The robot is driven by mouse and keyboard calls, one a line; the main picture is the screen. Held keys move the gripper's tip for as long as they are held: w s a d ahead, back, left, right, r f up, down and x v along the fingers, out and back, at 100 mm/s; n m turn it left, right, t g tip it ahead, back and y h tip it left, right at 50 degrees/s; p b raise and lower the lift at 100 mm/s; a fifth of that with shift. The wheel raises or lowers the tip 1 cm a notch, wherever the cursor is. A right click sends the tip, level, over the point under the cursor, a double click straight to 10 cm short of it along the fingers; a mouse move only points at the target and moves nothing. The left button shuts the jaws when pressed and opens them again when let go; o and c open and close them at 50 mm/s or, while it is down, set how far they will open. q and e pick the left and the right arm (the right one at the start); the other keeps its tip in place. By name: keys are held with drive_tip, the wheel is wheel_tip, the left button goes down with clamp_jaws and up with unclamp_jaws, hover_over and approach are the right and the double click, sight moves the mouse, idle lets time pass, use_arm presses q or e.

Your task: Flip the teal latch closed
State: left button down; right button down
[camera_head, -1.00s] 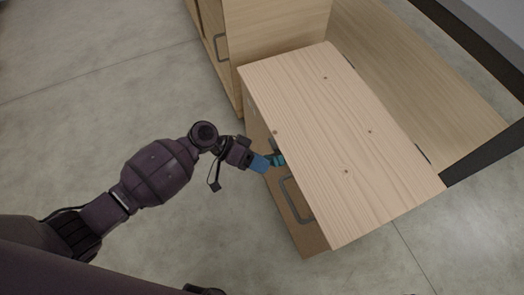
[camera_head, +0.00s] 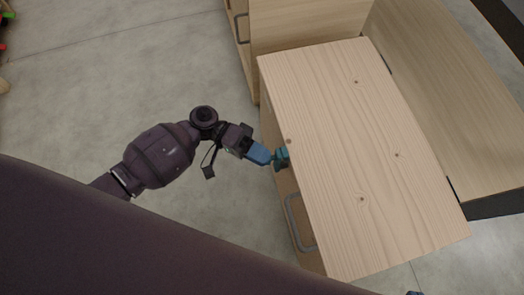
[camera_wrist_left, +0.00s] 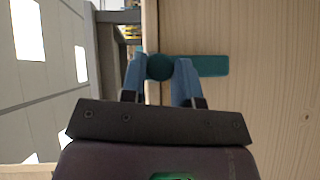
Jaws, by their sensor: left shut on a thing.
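The teal latch (camera_head: 283,155) is on the front face of the wooden cabinet, just under the edge of its top. In the left wrist view the latch shows as a round knob and a flat teal plate (camera_wrist_left: 213,66) reaching to the right on the wood. My left gripper (camera_head: 267,158) has blue fingers and is at the latch. In the left wrist view its fingers (camera_wrist_left: 160,70) are on both sides of the round teal knob and shut on it.
The wooden cabinet top (camera_head: 365,150) is bare. A grey handle (camera_head: 299,222) is on its front below the latch. Another wooden cabinet (camera_head: 305,25) stands behind, and a wooden panel (camera_head: 460,100) lies at the right.

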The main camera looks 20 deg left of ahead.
idle(0.3)
use_arm(q)
drive_tip(key=c, duration=0.9)
unclamp_jaws()
drive_tip(key=p+v, duration=0.1)
drive_tip(key=v, duration=1)
drive_tip(key=shift+f, duration=0.1)
use_arm(e)
drive_tip(key=shift+a+g, duration=0.1)
drive_tip(key=shift+g, duration=0.2)
